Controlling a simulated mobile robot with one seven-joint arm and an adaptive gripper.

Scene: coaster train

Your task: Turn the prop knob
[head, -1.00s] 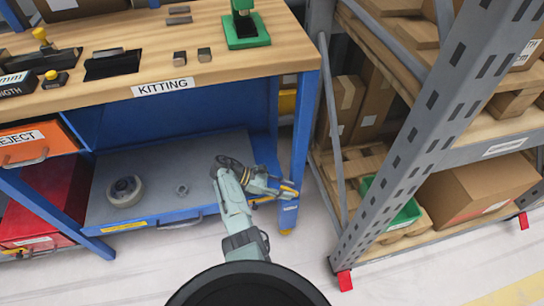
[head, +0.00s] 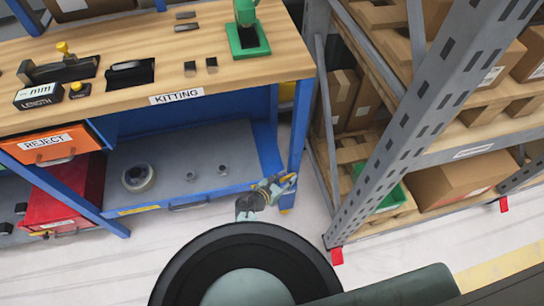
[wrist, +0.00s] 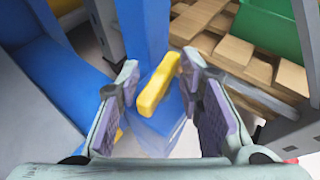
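The prop knob (wrist: 157,85) is a yellow, elongated bar on the front of a blue workbench leg. In the wrist view it stands tilted between my gripper's fingers. My gripper (wrist: 158,72) is open, with one grey padded finger on each side of the knob and gaps visible between them. I cannot tell how deep the knob sits between the fingers. In the head view my gripper (head: 265,192) is low by the bench's right front leg (head: 297,140), and a yellow end shows beside it. My own arm hides part of the floor there.
The workbench (head: 130,108) has a lower shelf (head: 215,165) with a tape roll (head: 137,177) and small fittings. Close to the right stands a grey rack (head: 400,130) with cartons and a green bin (head: 390,195). A narrow floor gap separates bench and rack.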

